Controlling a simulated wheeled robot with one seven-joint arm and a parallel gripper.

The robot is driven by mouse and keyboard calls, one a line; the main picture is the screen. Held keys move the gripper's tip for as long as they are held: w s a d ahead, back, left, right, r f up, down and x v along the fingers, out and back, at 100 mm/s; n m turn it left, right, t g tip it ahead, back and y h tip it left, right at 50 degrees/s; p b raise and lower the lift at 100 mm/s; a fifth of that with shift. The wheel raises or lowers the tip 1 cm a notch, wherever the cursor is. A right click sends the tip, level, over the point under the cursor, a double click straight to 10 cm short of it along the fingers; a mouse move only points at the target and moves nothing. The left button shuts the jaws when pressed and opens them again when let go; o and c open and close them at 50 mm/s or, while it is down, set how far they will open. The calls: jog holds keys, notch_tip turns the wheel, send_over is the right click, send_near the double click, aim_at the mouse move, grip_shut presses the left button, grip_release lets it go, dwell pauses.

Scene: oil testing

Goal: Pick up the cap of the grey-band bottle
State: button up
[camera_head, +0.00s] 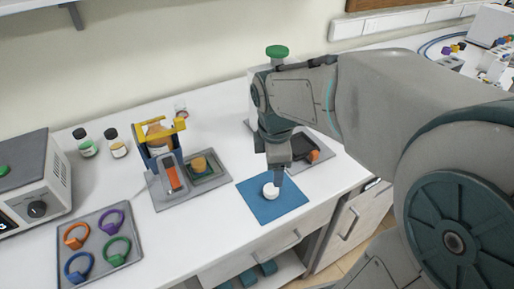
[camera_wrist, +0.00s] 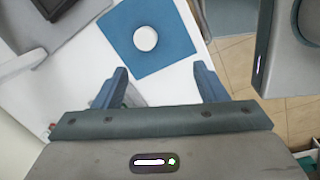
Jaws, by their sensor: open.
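A small white round piece, which looks like a cap, sits on the blue mat (camera_head: 264,210). It shows in the head view (camera_head: 270,190) and from above in the wrist view (camera_wrist: 145,38). No grey band can be made out on or under it. My gripper (camera_head: 278,178) points down just above and behind it in the head view. In the wrist view my gripper (camera_wrist: 160,72) is open with nothing between its fingers, and the white piece lies beyond the fingertips, slightly left of their middle.
A green-banded bottle (camera_head: 85,143) and a yellow-banded bottle (camera_head: 117,142) stand at the back left. A yellow-and-blue device (camera_head: 160,145) stands left of the mat. A tray (camera_head: 130,250) of coloured rings lies front left. A dark-topped device (camera_head: 313,150) is behind my gripper.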

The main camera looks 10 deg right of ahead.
aim_at(271, 188)
jog(key=w+f+n, duration=0.1)
jog(key=f+n, duration=0.1)
jog(key=f, duration=0.3)
jog(key=w+f+n, duration=0.2)
jog(key=f, duration=0.3)
jog(key=w+f+n, duration=0.2)
jog(key=f+n, duration=0.1)
jog(key=f, duration=0.2)
jog(key=shift+d+g+p, duration=0.35)
jog(key=shift+d+g, duration=0.05)
jog(key=shift+r, duration=0.1)
jog(key=shift+c, duration=0.4)
jog(key=c, duration=1.1)
jog(key=shift+o, duration=0.2)
jog(key=shift+r, duration=0.1)
